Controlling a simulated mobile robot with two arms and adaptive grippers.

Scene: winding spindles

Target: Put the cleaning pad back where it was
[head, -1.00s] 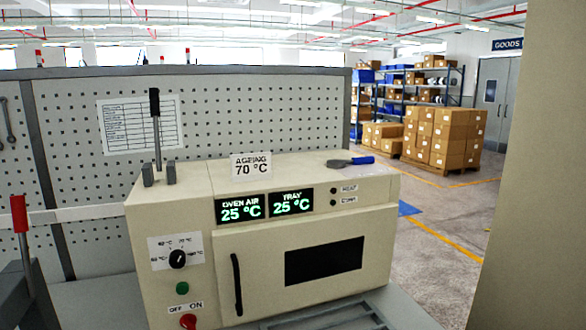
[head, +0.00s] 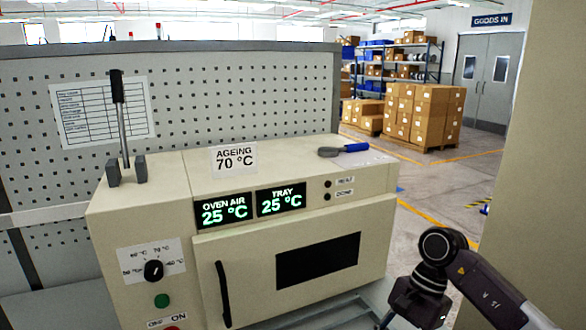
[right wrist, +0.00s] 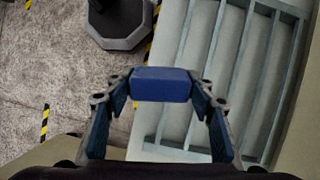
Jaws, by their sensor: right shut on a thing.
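In the right wrist view my right gripper (right wrist: 162,88) is shut on a blue block-shaped pad (right wrist: 162,82), which looks like the cleaning pad. The pad sits crosswise between the two fingertips. It is held over the edge of a grey slatted rack (right wrist: 186,80), with floor visible to the left; its height is hard to tell. In the head view my right arm comes in at the lower right, and its fingers and the pad are below the picture. My left gripper is not in view.
A cream oven (head: 290,240) stands on the bench, its door shut, displays reading 25 °C. A blue-handled tool (head: 344,150) and an "AGEING 70 °C" sign (head: 234,159) are on top. A lever (head: 120,115) rises at its left. A dark octagonal weight-like base (right wrist: 118,25) stands on the floor.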

